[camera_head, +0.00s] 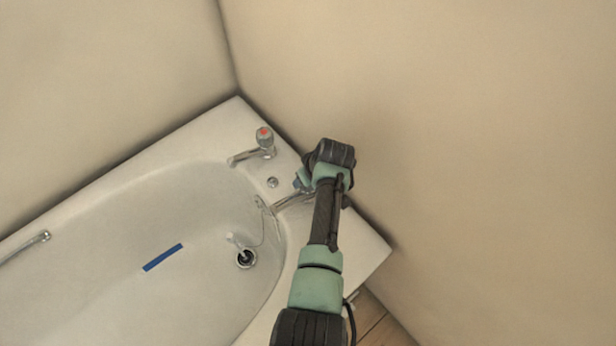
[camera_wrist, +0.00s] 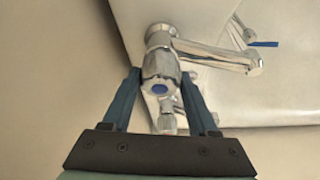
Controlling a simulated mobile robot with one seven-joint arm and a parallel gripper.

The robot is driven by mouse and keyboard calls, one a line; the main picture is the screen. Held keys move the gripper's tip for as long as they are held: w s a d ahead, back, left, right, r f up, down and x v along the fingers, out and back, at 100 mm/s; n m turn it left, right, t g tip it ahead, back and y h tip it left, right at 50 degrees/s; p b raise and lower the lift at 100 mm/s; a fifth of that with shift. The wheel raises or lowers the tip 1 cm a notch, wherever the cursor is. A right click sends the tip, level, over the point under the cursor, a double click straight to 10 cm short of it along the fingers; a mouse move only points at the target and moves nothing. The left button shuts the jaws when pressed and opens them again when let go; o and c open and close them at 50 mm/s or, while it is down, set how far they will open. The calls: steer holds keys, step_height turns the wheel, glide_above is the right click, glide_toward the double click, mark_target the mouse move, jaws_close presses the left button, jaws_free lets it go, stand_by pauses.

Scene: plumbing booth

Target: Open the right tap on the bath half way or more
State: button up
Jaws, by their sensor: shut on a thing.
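The right tap is a chrome bath tap with a blue-marked handle. In the wrist view its handle (camera_wrist: 161,87) sits between the two fingers of my gripper (camera_wrist: 160,76), which is shut on it. The chrome spout (camera_wrist: 215,57) reaches to the right there, over the bath. In the head view the spout (camera_head: 293,198) points left over the bath rim, and my wrist hides most of the handle. The bath (camera_head: 120,195) is white. No water stream can be made out at the spout.
The left tap (camera_head: 265,140), with a red mark, stands on the rim farther back. A plug hole (camera_head: 246,259) and a blue strip (camera_head: 163,257) are inside the bath. A grab rail (camera_head: 25,246) is at the left. The wall (camera_head: 480,130) stands close behind the tap end.

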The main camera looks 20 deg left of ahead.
stand_by(0.4)
steer(key=o, duration=1.4)
steer(key=p+v, duration=0.4)
steer(key=v, duration=0.9)
